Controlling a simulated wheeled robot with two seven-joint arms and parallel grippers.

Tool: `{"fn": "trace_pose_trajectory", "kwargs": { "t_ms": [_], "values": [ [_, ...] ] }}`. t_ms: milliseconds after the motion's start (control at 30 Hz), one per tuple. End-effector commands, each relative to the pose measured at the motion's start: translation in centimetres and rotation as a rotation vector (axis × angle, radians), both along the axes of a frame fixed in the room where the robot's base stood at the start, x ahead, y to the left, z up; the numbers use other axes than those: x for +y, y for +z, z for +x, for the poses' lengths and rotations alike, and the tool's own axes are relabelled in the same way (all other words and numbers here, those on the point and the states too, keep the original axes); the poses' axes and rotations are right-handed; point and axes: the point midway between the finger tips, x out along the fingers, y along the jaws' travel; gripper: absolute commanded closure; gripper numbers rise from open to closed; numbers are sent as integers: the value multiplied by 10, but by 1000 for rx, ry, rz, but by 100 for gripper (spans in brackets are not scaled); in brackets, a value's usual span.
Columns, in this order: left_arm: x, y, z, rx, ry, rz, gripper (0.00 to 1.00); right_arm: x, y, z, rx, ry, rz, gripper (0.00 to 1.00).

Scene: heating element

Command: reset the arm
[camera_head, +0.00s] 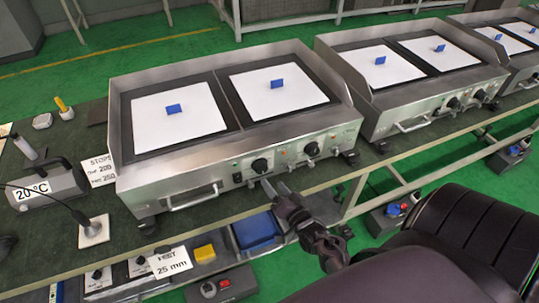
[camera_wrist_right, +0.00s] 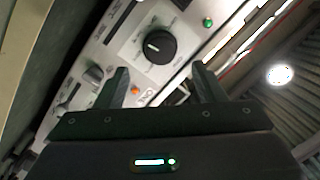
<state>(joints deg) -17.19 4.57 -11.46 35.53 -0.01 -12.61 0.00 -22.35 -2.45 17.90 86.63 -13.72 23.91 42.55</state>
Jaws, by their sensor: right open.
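My right gripper (camera_head: 274,187) is open in the head view, in front of the lower front panel of the nearest heating unit (camera_head: 225,175). Its fingers reach up to just below a black knob (camera_head: 260,165). In the right wrist view the two fingers of the right gripper (camera_wrist_right: 161,80) stand apart with nothing between them. A black knob (camera_wrist_right: 160,47) shows beyond the fingertips and looks apart from them. I cannot make out my left gripper in the head view.
The unit carries two white plates (camera_head: 178,115) with blue tabs. A second unit (camera_head: 410,70) stands to the right. On the green bench (camera_head: 60,250) at left are a 20 °C display (camera_head: 45,188) and a small stand (camera_head: 93,230).

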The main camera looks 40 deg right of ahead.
Motion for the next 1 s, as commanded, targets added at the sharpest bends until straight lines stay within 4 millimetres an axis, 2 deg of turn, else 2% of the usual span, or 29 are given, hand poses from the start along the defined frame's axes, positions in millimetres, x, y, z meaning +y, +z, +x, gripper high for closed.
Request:
{"fn": "trace_pose_trajectory", "kwargs": {
  "t_ms": [167,700,767,867,967,1000],
  "values": [
    [0,0,0,0,0,0,72,1,1,-8,-1,1,1,37],
    [0,0,0,0,0,0,72,3,-4,-8,12,3,-3,37],
    [0,0,0,0,0,0,72,7,-16,-10,45,10,-10,37],
    [0,0,0,0,0,0,72,23,-57,-18,156,39,-45,37],
    [0,0,0,0,0,0,72,48,-118,-39,330,97,-109,37],
    [0,0,0,0,0,0,72,59,-145,-51,408,129,-144,37]
  ]
}}
